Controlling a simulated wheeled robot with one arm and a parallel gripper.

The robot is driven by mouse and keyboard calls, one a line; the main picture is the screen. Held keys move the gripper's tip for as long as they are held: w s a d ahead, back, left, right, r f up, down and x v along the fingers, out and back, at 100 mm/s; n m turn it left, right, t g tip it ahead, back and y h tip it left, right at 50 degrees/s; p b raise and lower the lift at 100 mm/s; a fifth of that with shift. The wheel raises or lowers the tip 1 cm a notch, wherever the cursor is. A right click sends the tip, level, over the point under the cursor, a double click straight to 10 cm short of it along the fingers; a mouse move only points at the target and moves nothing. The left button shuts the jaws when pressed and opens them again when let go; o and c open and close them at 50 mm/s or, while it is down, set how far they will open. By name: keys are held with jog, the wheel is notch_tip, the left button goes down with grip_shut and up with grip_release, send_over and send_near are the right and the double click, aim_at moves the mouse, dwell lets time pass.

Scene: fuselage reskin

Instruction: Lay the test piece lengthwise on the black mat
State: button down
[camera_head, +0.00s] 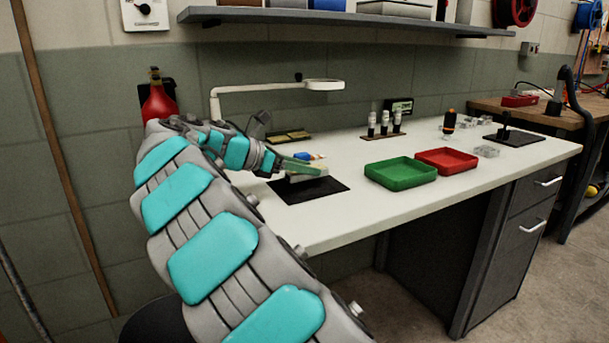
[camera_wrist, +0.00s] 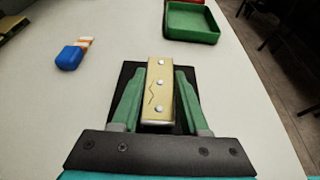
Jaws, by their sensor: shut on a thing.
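The test piece (camera_wrist: 160,90) is a pale yellow-tan bar with several round rivet heads and a dark jagged line on its face. It sits between the two green fingers of my gripper (camera_wrist: 158,97) in the wrist view, pointing lengthwise away from the wrist. My gripper is shut on it. The black mat (camera_head: 305,194) lies on the white bench, and the gripper with the piece (camera_head: 308,171) is over its back part in the head view. In the wrist view the mat (camera_wrist: 127,72) shows behind and beside the piece. I cannot tell whether the piece touches the mat.
A green tray (camera_head: 407,172) and a red tray (camera_head: 446,160) stand to the right on the bench. A blue item with orange and white parts (camera_wrist: 70,57) lies left of the mat in the wrist view. A white lamp arm (camera_head: 260,88) stands behind. Bench front right is clear.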

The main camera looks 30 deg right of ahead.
jog(key=shift+f, duration=0.9)
jog(key=shift+f, duration=0.1)
jog(key=shift+c, duration=2.1)
grip_release()
jog(key=shift+a, duration=0.15)
jog(key=v, duration=1.1)
jog(key=shift+a+r, duration=0.3)
jog(key=shift+r, duration=0.05)
